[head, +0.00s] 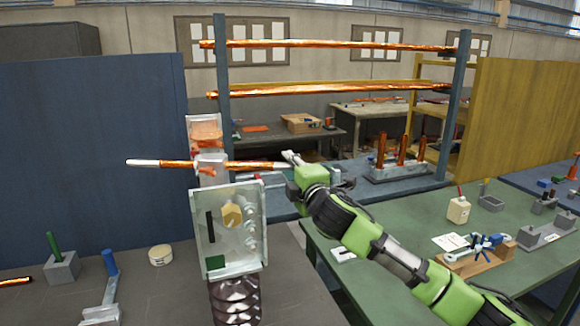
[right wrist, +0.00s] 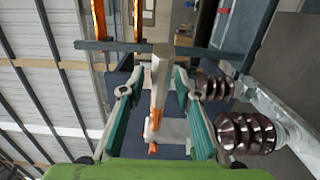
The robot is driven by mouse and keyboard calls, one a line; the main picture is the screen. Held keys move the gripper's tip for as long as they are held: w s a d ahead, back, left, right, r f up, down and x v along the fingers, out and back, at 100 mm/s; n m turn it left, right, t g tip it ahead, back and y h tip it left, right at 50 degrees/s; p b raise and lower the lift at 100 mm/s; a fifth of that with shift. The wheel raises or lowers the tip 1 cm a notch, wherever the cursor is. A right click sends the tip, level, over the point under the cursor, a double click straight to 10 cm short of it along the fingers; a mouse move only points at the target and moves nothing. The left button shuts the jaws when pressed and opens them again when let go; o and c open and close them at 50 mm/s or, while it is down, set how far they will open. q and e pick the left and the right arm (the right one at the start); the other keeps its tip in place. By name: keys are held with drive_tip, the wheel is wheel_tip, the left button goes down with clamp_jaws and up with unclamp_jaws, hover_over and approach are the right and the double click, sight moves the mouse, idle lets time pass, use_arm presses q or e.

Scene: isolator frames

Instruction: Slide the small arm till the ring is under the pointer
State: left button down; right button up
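The small arm (head: 178,164) is a thin horizontal copper-coloured rod with pale ends. It passes through the grey clamp on top of an isolator post (head: 235,297). My right gripper (head: 291,158) is at the rod's right end. In the right wrist view the rod's pale end (right wrist: 161,68) lies between the two teal fingers of my right gripper (right wrist: 158,85), with a gap visible on either side. The fingers look open around it. I cannot make out the ring or the pointer clearly. My left gripper is not in view.
A metal plate (head: 207,240) with a brass nut stands in front of the post. The dark bench (head: 165,300) holds a blue-handled tool (head: 109,262) and a green-handled block (head: 61,267). The green table (head: 400,245) at right carries a bottle (head: 458,210) and tools (head: 477,250).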

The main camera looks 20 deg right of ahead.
clamp_jaws()
drive_tip(key=shift+a+p, duration=0.3)
drive_tip(key=shift+p, duration=0.05)
unclamp_jaws()
drive_tip(key=shift+w+a, duration=0.1)
drive_tip(key=s, duration=1.2)
drive_tip(key=shift+d, duration=0.2)
drive_tip(key=shift+f, duration=0.1)
